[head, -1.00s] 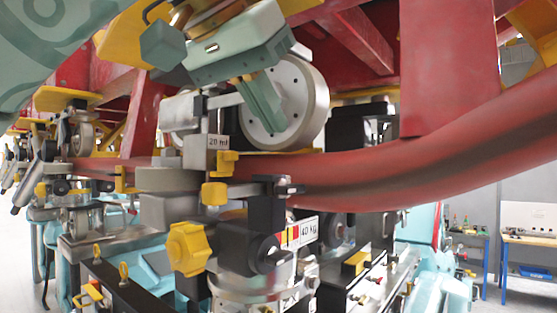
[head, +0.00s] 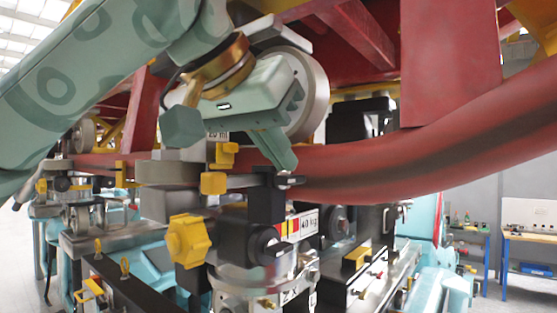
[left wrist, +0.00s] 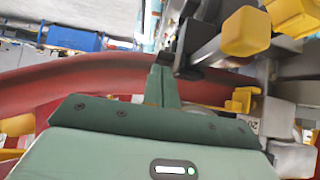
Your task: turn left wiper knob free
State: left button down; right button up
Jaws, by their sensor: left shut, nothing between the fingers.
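My left gripper (head: 289,165) comes in from the upper left, its green fingers together and empty. It also shows in the left wrist view (left wrist: 163,72). Its fingertips are close above the black block (head: 267,202) at the end of a grey bar; I cannot tell whether they touch. A large lobed yellow knob (head: 189,241) faces me, lower left of the gripper. A smaller yellow block-shaped knob (head: 213,183) sits on the bar, and also shows in the left wrist view (left wrist: 246,32). Which one is the left wiper knob I cannot tell. My right gripper is out of view.
A thick red tube (head: 400,165) runs just behind the gripper and to the right. A pale wheel (head: 314,95) is behind the gripper. A label plate (head: 309,224) and a metal cylinder (head: 262,280) sit below. A workbench (head: 530,238) stands far right.

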pick_arm(q)
jog(key=t+b, duration=0.1)
jog(key=b, duration=0.1)
jog(key=t+h+b, duration=0.1)
jog(key=b, duration=0.1)
jog(key=f+t+h+b, duration=0.1)
jog(key=shift+s+a+b, duration=0.3)
jog(key=shift+s+b, duration=0.05)
jog(key=shift+b, duration=0.05)
dwell(0.3)
dwell(0.6)
